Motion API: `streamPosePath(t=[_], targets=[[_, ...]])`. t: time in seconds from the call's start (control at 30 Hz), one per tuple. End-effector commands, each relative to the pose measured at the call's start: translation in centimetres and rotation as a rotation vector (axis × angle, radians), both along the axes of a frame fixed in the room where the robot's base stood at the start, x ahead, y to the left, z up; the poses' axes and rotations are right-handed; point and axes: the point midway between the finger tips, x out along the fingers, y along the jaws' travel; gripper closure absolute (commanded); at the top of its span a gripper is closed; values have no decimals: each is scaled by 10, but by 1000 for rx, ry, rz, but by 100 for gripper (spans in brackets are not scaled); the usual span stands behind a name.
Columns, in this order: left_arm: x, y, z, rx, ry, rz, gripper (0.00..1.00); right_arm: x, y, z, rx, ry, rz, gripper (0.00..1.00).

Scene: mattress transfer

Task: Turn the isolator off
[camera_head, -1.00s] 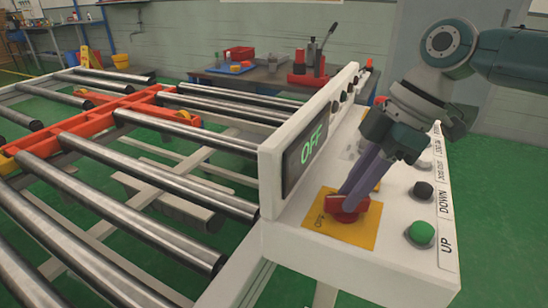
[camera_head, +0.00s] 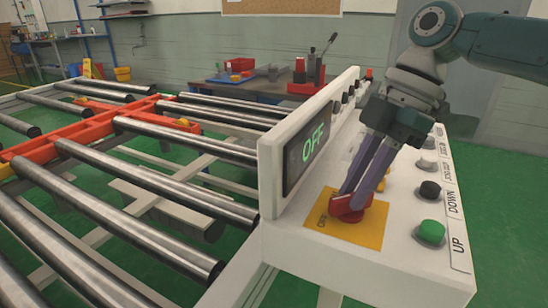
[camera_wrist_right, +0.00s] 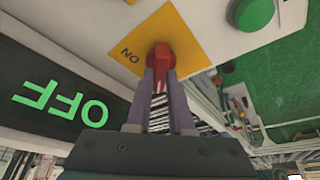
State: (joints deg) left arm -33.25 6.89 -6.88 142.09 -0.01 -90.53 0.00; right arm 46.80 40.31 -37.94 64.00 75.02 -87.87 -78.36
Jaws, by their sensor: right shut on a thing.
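The isolator is a red rotary knob (camera_head: 349,207) on a yellow plate (camera_head: 345,232) at the near end of the white control panel (camera_head: 400,255). My right gripper (camera_head: 354,196) reaches down from the upper right, its purple fingers shut on the red knob. In the right wrist view the knob (camera_wrist_right: 161,60) shows between the two fingertips, with the word "ON" on the plate beside it. The display (camera_head: 308,146) reads "OFF" in green. My left gripper is not in view.
A green UP button (camera_head: 431,231) and a black DOWN button (camera_head: 430,190) sit right of the knob. A roller conveyor (camera_head: 110,170) with an orange frame fills the left. A workbench (camera_head: 265,86) with red items stands behind.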

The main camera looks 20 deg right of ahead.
Motion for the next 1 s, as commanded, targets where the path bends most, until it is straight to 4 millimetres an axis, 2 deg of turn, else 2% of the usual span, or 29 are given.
streamPosePath(t=[0.1, 0.13, 0.37, 0.7, 0.77, 1.0], targets=[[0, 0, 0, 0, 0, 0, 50, 0, 0, 0, -1, 0, 3, 100], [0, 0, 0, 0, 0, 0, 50, 0, 0, 0, 0, 0, 3, 77], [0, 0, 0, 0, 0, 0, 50, 0, 0, 0, 0, 1, 1, 51], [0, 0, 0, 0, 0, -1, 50, 0, -2, 5, -1, -1, 0, 50], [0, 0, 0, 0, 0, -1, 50, 0, -5, 12, -2, -3, -1, 50], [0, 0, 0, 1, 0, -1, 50, 0, -23, 56, -1, -5, -2, 50]])
